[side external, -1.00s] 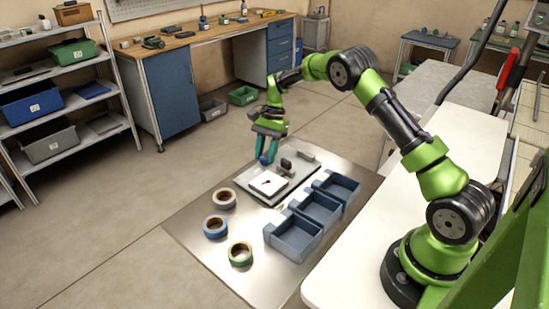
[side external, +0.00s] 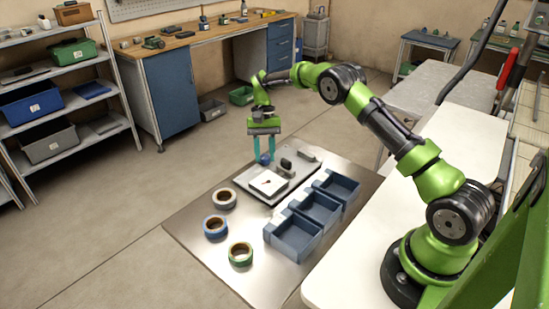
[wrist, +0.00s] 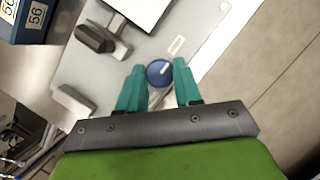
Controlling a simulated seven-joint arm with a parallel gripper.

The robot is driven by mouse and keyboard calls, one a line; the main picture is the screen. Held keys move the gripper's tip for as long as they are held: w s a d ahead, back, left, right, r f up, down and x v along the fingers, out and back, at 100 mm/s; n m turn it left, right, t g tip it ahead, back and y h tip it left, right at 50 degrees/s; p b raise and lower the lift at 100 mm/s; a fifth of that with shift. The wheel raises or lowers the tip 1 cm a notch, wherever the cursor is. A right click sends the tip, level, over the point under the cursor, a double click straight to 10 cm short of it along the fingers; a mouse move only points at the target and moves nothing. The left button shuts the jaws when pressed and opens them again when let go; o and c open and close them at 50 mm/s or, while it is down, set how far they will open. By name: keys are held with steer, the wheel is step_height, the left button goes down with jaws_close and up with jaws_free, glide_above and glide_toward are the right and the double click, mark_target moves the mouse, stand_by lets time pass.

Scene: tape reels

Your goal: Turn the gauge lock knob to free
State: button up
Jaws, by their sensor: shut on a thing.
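The gauge lock knob (side external: 265,159) is a small round blue knob at the far corner of a grey plate. It also shows in the wrist view (wrist: 159,73), with a pale line on its top and a white label strip (wrist: 175,45) beside it. My gripper (wrist: 159,68) points down over the knob, with one teal finger on each side, shut on it. In the side external view my gripper (side external: 264,157) stands at the plate's far end. The white gauge face (side external: 268,183), with its needle, lies on the plate nearer the camera.
A dark upright block (side external: 287,166) stands on the plate beside the gauge. Blue bins (side external: 293,238) line the mat's right side. A tan-and-white tape reel (side external: 224,198), a blue reel (side external: 215,227) and a green reel (side external: 240,254) lie at left. The metal mat's front is clear.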

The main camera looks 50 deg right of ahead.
steer(key=shift+r, duration=0.1)
steer(key=o, duration=1)
steer(key=shift+o, duration=0.2)
steer(key=v, duration=0.7)
steer(key=shift+r, duration=0.15)
steer(key=shift+w, duration=0.1)
steer(key=shift+d, duration=0.15)
